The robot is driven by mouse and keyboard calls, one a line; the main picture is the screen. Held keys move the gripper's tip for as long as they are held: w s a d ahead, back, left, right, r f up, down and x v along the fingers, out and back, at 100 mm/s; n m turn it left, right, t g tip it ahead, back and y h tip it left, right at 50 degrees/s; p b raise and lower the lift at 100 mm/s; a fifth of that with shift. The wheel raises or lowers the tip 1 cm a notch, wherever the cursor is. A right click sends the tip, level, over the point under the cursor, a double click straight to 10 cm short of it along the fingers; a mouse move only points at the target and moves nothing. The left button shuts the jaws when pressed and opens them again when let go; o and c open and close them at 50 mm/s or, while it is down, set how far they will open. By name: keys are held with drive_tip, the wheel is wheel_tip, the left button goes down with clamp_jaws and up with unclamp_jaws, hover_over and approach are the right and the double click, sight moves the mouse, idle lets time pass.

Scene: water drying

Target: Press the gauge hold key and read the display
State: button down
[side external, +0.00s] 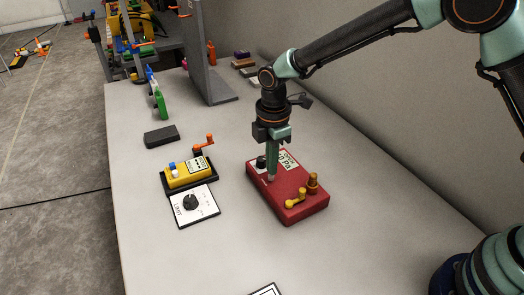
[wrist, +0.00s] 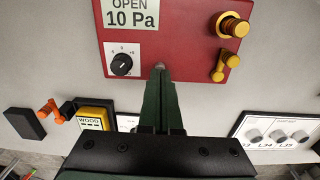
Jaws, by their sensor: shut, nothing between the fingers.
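The red gauge box (side external: 290,195) lies on the table; it also shows in the wrist view (wrist: 190,62). Its pale display (wrist: 132,14) reads "OPEN 10 Pa", with its top edge cut off by the frame. A black knob (wrist: 121,64) on a white dial sits below the display. A yellow round knob (wrist: 232,27) and a yellow lever (wrist: 224,66) are at the right. My gripper (side external: 271,178) is shut and empty, pointing down at the box's near face. Its tips (wrist: 160,68) are right of the dial. The tips hide what is under them; I cannot tell contact or make out the hold key.
A white card with a black dial (side external: 193,205) and a black block (side external: 161,136) are nearby. A grey upright panel (side external: 202,55) stands behind. The table front is mostly clear.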

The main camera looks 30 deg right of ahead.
drive_tip(key=shift+f, duration=0.45)
drive_tip(key=shift+s+f, duration=0.1)
drive_tip(key=shift+f, duration=0.95)
wheel_tip(320, 180, up, 15)
drive_tip(key=shift+w+a, duration=0.15)
drive_tip(key=shift+w, duration=0.2)
